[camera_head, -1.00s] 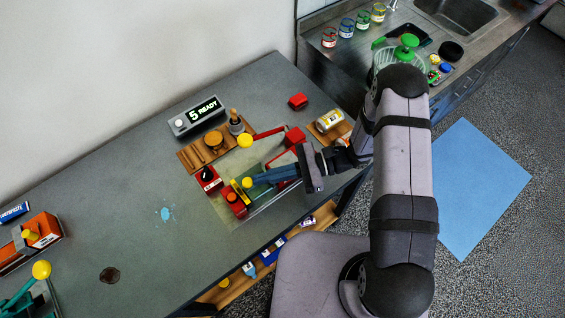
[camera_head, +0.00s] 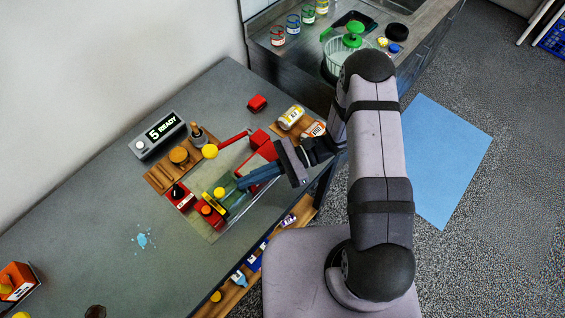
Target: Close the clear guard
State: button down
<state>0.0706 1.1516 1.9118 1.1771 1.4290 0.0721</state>
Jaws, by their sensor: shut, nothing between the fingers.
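The red station (camera_head: 182,196) sits on a pale board at the table's front edge, with red blocks, a yellow bar and a yellow knob (camera_head: 219,192). A see-through panel with a greenish tint (camera_head: 226,182) seems to be the clear guard, between the knob and my fingers; its outline is faint and I cannot tell its angle. My gripper (camera_head: 242,184) reaches in from the right with blue-grey fingers, shut and empty. Its tips are a little right of the yellow knob, apart from it. The gripper hides part of the station's right side.
A red lever (camera_head: 235,138) with a yellow ball end stands behind. The table left of the station is mostly clear.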

jog(key=b+v, duration=0.4)
jog(key=v, duration=0.6)
jog(key=shift+d+b, duration=0.15)
jog(key=shift+b, duration=0.25)
jog(key=shift+w, duration=0.1)
jog(key=s+d+n+h, duration=0.4)
jog(key=s+n+h, duration=0.3)
jog(key=s+h, duration=0.15)
jog(key=d+r+n+t+h, duration=0.3)
jog(key=d+n+t+h, duration=0.2)
jog(key=d+n+h, duration=0.1)
jog(key=shift+w+d+n+h, duration=0.25)
jog(key=shift+d+n+h, duration=0.1)
jog(key=shift+d+n, duration=0.4)
